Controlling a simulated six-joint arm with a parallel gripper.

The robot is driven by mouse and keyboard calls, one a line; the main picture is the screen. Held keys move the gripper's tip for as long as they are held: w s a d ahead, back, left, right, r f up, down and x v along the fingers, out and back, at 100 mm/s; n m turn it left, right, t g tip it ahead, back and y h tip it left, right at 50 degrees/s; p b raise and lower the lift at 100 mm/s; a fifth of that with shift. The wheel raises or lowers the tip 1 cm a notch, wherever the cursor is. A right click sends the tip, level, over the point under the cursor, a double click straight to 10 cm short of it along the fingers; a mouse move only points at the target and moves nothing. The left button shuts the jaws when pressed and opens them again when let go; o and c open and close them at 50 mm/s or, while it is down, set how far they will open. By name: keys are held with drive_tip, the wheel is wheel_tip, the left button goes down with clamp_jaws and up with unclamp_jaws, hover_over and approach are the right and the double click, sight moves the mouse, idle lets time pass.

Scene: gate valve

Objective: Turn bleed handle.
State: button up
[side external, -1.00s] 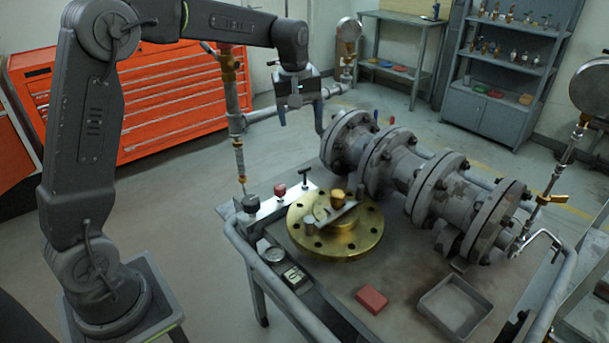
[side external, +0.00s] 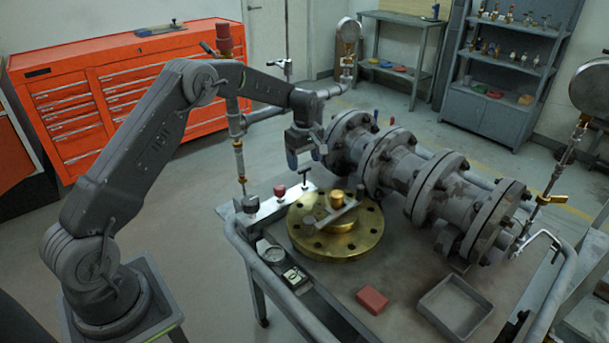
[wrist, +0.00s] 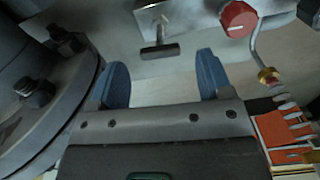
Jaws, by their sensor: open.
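A dark T-shaped handle (side external: 305,174), probably the bleed handle, stands at the right end of a silver valve block (side external: 272,207) on the cart. In the wrist view the T-handle (wrist: 160,50) lies ahead of the fingertips, roughly centred between them, with a gap. The block also carries a red knob (side external: 280,191), seen in the wrist view too (wrist: 238,17), and a dark knob (side external: 251,203). My gripper (side external: 306,160) hangs above the T-handle, pointing down. Its two blue fingers (wrist: 160,78) are apart with nothing between them.
A brass flange (side external: 343,246) stands just right of the block. The big grey flanged pipe valve (side external: 385,165) lies close to the gripper's right. A vertical pipe with brass fittings (side external: 238,160) rises at the left. A red block (side external: 372,299) and grey tray (side external: 455,306) lie at the cart's front.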

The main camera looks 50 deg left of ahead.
sight(304, 172)
drive_tip(key=shift+f, duration=2.8)
drive_tip(key=shift+c, duration=0.3)
drive_tip(key=c, duration=0.9)
drive_tip(key=shift+o, duration=0.2)
